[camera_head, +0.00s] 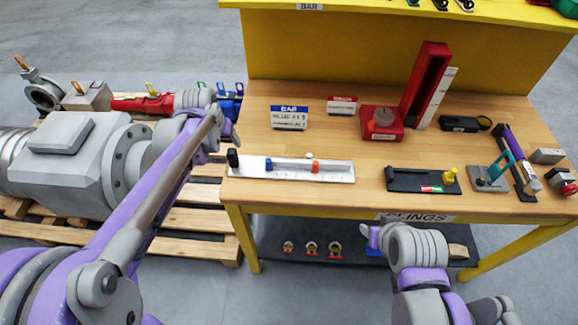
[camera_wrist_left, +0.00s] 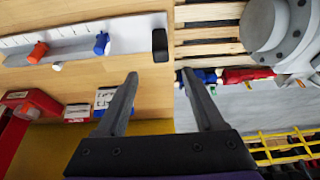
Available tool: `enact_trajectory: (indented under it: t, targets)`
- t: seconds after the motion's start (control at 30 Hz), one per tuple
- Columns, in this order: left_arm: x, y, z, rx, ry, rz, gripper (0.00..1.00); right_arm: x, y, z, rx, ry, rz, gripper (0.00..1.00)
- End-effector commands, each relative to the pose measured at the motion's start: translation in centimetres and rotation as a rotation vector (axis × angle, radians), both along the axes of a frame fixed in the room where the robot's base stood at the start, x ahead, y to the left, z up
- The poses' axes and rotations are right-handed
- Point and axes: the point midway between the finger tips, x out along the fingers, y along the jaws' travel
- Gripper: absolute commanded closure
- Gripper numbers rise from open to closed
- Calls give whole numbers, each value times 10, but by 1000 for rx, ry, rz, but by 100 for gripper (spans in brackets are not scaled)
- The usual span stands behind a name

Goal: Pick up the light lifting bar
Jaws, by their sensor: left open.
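On the wooden table lies a long white board (camera_head: 334,178) with tick marks and a slim grey bar (camera_head: 340,166) along it, which I take for the lifting bar. The bar carries a blue and an orange piece, and a black block stands at the board's left end. In the left wrist view the bar (camera_wrist_left: 72,50) shows at the upper left. My left gripper (camera_head: 228,130) is over the table's left edge, just behind the board's black-block end. In the left wrist view my left gripper (camera_wrist_left: 160,75) is open and empty, its fingertips apart from the bar.
Label cards (camera_head: 289,118), a red stand (camera_head: 425,85), a black tray (camera_head: 405,180) and several small tools are on the table. A wooden pallet (camera_head: 190,217) with a large grey valve body (camera_head: 65,170) is at the left. Table space behind the board is partly clear.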

Motion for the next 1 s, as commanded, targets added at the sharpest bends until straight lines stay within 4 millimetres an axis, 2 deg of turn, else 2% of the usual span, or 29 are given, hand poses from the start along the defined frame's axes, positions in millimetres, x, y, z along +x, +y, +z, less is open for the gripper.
enact_trajectory:
  t: [0.13,0.4,0.63,0.8,1.0]
  targets:
    - [10,1,-14,-1,4,0,30,0,0,0,0,0,0,50]
    - [26,1,-55,0,3,0,30,0,0,0,0,0,0,50]
    - [32,1,-71,0,3,0,30,0,0,0,0,0,0,50]
    - [39,2,-97,0,3,0,30,0,0,0,0,0,0,50]
    - [46,2,-113,0,3,0,30,0,0,0,0,0,0,50]
